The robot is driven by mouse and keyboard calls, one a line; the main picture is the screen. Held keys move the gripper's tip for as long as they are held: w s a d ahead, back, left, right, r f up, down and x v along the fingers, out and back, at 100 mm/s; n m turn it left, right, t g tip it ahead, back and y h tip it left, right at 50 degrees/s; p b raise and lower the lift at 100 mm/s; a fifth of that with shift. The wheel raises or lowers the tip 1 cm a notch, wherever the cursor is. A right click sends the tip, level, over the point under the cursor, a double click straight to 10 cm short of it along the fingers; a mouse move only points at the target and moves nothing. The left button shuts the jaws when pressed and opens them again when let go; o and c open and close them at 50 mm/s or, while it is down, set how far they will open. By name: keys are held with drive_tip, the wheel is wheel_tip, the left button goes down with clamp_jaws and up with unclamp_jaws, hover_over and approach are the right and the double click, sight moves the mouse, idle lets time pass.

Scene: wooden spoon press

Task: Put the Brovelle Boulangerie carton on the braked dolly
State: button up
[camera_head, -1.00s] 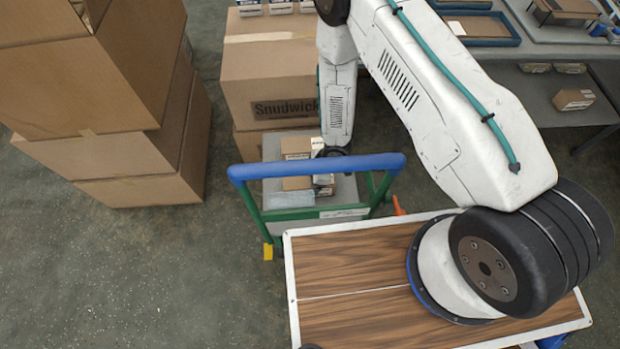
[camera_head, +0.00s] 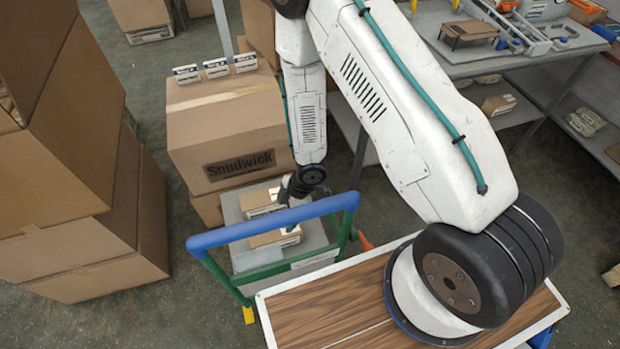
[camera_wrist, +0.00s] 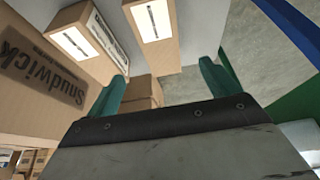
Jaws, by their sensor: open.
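The dolly has a blue push bar (camera_head: 275,221), a green frame and a grey deck (camera_head: 232,212). Two small brown cartons sit on the deck, a rear one (camera_head: 258,203) and a front one (camera_head: 272,238) partly behind the bar. In the wrist view two cartons with white labels, one (camera_wrist: 150,20) and another (camera_wrist: 85,42), lie beyond the fingertips. No lettering is readable as Brovelle Boulangerie, so I cannot tell which carton it is. My gripper (camera_head: 290,190) is low over the deck by these cartons. In the wrist view its teal fingers (camera_wrist: 160,75) are apart, with nothing visibly clamped.
A large Snudwick carton (camera_head: 228,130) with small white-labelled packs on top stands directly behind the dolly. Tall stacked cartons (camera_head: 70,215) are at left. A wood-topped surface (camera_head: 335,305) is in front. Grey benches (camera_head: 480,65) are at right. Floor is open between the stack and dolly.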

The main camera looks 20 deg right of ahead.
drive_tip(key=w+d+r+m+t+h, duration=0.1)
drive_tip(key=w+d+r+m+h, duration=0.2)
drive_tip(key=r, duration=0.4)
drive_tip(key=w+d+r+t, duration=0.2)
drive_tip(key=w+d+r, duration=0.25)
drive_tip(key=r, duration=0.25)
drive_tip(key=d+r+m+h, duration=0.2)
drive_tip(key=d+r+m, duration=0.15)
drive_tip(key=r, duration=0.55)
drive_tip(key=d+r+m+h, duration=0.15)
drive_tip(key=d+r, duration=0.25)
drive_tip(key=r, duration=0.4)
drive_tip(key=s+d+r+m, duration=0.4)
drive_tip(key=s+r+m, duration=0.2)
drive_tip(key=s+r, duration=0.6)
drive_tip(key=s+a+r+m+g+y, duration=0.1)
drive_tip(key=s+r, duration=0.3)
drive_tip(key=s, duration=0.3)
drive_tip(key=s+a+r+m+g+y, duration=0.1)
drive_tip(key=s+r, duration=0.3)
drive_tip(key=s, duration=0.4)
drive_tip(key=shift+a+m, duration=0.35)
drive_tip(key=shift+m, duration=0.45)
